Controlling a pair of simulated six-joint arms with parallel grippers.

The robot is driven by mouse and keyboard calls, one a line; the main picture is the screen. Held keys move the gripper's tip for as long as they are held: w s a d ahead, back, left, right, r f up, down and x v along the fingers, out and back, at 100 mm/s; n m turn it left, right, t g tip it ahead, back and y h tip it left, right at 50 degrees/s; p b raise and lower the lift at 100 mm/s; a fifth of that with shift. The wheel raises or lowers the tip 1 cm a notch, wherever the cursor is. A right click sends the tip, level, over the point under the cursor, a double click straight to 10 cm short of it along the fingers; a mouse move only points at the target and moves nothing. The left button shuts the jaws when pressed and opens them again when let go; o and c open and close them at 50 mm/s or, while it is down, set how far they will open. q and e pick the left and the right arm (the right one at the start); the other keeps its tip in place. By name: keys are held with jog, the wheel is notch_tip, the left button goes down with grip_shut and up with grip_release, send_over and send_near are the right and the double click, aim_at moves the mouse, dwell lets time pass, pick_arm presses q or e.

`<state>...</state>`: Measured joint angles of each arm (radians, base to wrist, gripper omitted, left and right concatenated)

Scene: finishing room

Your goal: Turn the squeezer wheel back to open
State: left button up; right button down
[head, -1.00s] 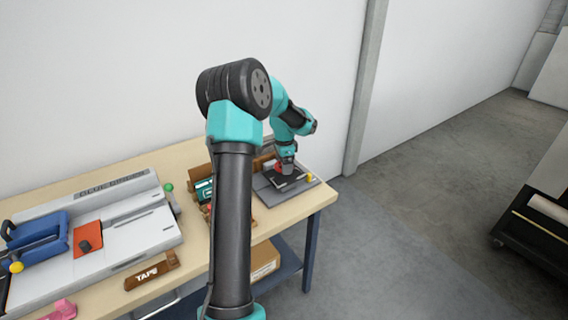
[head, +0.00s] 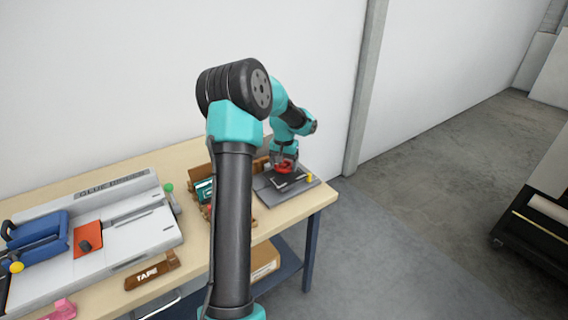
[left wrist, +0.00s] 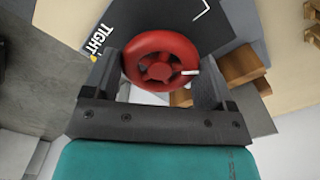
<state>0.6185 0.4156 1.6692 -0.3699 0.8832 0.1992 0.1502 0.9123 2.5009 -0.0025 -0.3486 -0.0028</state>
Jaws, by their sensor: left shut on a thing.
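The squeezer wheel is a red spoked wheel (left wrist: 160,60) with a small white mark on its rim, and it sits between my left gripper's fingers in the left wrist view. In the head view the red wheel (head: 285,167) shows just under my left gripper (head: 284,162), over a grey base plate (head: 269,195) at the table's right end. My left gripper (left wrist: 162,85) is shut on the wheel. The word "TIGHT" (left wrist: 98,38) is printed on the dark plate beside one finger. My right gripper is in neither view.
A wooden rack (head: 206,208) stands left of the plate, partly behind my arm. A glue binding machine (head: 125,230) and a brown tape block (head: 152,271) lie farther left on the table (head: 100,182). A grey pillar (head: 366,85) rises behind the table's right end.

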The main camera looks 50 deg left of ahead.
aim_at(284, 164)
pick_arm(q)
jog(key=n, duration=0.4)
jog(key=shift+n, duration=0.3)
jog(key=n, duration=0.4)
jog(key=shift+n, duration=0.3)
jog(key=o, duration=0.8)
jog(key=shift+o, duration=0.2)
notch_tip(284, 164, up, 18)
jog(key=shift+f, duration=0.25)
